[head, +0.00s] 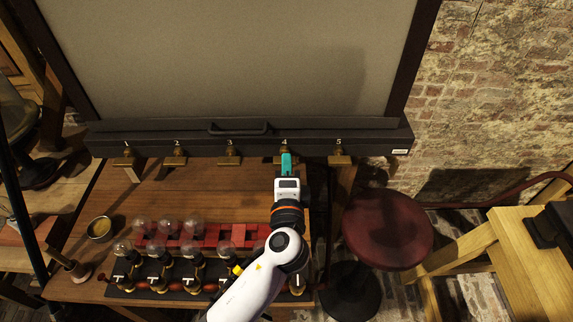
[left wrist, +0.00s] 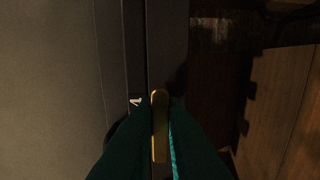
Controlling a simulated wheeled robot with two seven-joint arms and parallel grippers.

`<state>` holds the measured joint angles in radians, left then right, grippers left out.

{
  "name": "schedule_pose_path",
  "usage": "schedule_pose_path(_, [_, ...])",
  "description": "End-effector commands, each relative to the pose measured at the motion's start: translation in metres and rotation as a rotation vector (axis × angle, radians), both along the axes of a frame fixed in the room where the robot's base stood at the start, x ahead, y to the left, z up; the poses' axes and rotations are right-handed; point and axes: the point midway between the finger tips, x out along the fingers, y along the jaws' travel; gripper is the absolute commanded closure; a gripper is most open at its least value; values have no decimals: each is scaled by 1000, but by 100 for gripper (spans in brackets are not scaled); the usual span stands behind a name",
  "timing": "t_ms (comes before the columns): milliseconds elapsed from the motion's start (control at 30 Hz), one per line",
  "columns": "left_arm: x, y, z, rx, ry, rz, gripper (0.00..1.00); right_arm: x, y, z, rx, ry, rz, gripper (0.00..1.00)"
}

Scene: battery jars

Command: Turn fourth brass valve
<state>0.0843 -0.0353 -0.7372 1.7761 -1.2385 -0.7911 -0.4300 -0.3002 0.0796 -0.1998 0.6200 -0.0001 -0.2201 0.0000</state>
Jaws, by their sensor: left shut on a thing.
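The fourth brass valve (head: 284,152) sits under the number 4 on the dark rail. My left gripper (head: 286,163) reaches up to it, its teal fingers covering part of the valve. In the left wrist view the brass handle (left wrist: 160,124) stands between the two teal fingers, beside the number 4, and the left gripper (left wrist: 160,150) is shut on it. The other brass valves, first (head: 125,160), second (head: 175,159), third (head: 229,158) and fifth (head: 340,158), line the same rail. My right gripper is not in view.
A wooden bench (head: 112,200) below the rail holds a red rack (head: 205,242) with several glass jars (head: 124,252) and a small brass bowl (head: 100,228). A red stool (head: 388,228) stands to the right. A black handle (head: 240,128) is on the panel above.

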Motion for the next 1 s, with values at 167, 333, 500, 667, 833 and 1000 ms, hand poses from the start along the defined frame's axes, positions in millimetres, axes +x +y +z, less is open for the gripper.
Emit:
schedule_pose_path(167, [0,-1,-1,3,1,-3,100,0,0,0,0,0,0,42])
schedule_pose_path(333, [0,-1,-1,3,1,-2,69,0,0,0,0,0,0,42])
schedule_pose_path(500, [0,0,-1,2,1,-1,68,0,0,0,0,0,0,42])
schedule_pose_path(667, [-2,0,-1,0,0,-1,68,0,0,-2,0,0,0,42])
schedule_pose_path(833, [-24,0,-5,-2,1,-2,68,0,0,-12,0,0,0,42])
schedule_pose_path(1000, [-61,-1,-7,-2,3,-3,68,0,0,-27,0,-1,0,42])
